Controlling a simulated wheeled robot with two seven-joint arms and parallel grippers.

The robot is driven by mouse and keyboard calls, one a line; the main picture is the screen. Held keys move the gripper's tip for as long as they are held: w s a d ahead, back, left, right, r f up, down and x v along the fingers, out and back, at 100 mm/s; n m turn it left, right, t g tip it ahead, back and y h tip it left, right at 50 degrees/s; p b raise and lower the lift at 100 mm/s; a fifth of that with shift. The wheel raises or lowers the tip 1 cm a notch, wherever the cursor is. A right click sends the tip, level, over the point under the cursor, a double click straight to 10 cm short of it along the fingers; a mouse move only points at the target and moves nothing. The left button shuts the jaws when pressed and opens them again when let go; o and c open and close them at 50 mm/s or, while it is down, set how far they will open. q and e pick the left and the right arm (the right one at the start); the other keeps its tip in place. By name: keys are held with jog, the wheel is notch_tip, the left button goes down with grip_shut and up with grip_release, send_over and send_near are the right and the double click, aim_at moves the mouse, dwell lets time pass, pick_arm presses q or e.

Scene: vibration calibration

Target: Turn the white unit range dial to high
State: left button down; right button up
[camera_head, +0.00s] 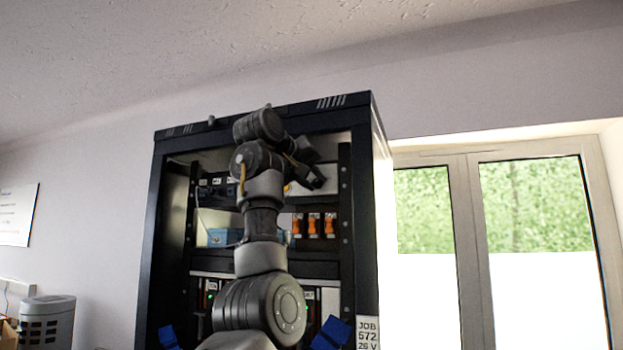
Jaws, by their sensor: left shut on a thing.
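A pale white unit (298,189) sits on the upper shelf of the dark rack, mostly hidden behind my left arm. My left gripper (317,181) is at the front of this unit, near its right end. It is shut on what appears to be the range dial. The fingers and wrist cover the dial, so its pointer and markings cannot be read. My right gripper is not in view.
The black rack (164,240) frames the work area closely. Blue pieces (331,333) show low at the front. A window (465,220) is at the right.

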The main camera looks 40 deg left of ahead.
pick_arm(q)
jog(key=shift+m+g, duration=0.3)
dwell(0.4)
jog(key=c, duration=1.2)
grip_release()
jog(key=shift+w, duration=0.1)
jog(key=shift+c, duration=0.2)
jog(key=b+v, duration=0.3)
jog(key=v, duration=0.7)
jog(key=shift+s+d, duration=0.2)
jog(key=shift+s, duration=0.2)
